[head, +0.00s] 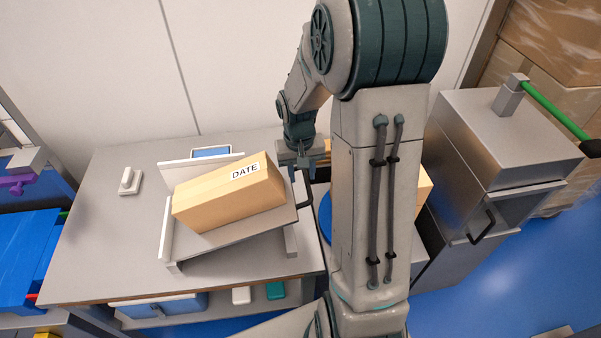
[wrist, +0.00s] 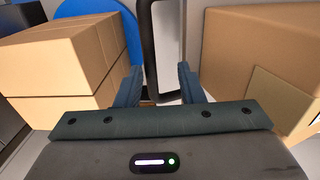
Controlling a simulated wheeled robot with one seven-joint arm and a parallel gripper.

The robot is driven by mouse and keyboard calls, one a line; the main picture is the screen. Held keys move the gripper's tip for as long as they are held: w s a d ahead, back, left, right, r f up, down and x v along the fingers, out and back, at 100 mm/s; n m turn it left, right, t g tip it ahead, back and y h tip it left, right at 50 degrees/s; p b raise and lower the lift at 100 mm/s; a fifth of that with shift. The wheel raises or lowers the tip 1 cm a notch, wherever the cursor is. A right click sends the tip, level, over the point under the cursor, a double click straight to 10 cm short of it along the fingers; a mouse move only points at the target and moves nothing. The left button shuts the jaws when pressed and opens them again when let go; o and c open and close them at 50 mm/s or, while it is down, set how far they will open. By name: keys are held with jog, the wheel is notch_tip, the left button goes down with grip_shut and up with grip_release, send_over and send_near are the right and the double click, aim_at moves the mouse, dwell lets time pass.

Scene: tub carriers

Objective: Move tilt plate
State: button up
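The tilt plate (head: 235,238) is a grey plate on the table, with a white fence along its left and back. It looks raised at its right side. A tan carton (head: 215,200) marked DATE lies on it; the carton's side also fills the right of the wrist view (wrist: 245,60). A dark loop handle (head: 306,190) is at the plate's right edge. My gripper (head: 303,172) is at this handle. In the wrist view the handle (wrist: 149,40) stands between my parted fingers (wrist: 159,88), with a gap visible beside the right finger.
The grey table (head: 100,235) has free room at its left, with a small white switch box (head: 130,181) there. Stacked tan cartons (wrist: 60,60) stand close left of my fingers in the wrist view. A metal cabinet (head: 500,140) stands at the right.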

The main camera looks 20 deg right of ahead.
jog(key=shift+d, duration=0.2)
notch_tip(320, 180, up, 14)
jog(key=shift+a+f, duration=0.15)
jog(key=shift+a, duration=0.25)
dwell(0.5)
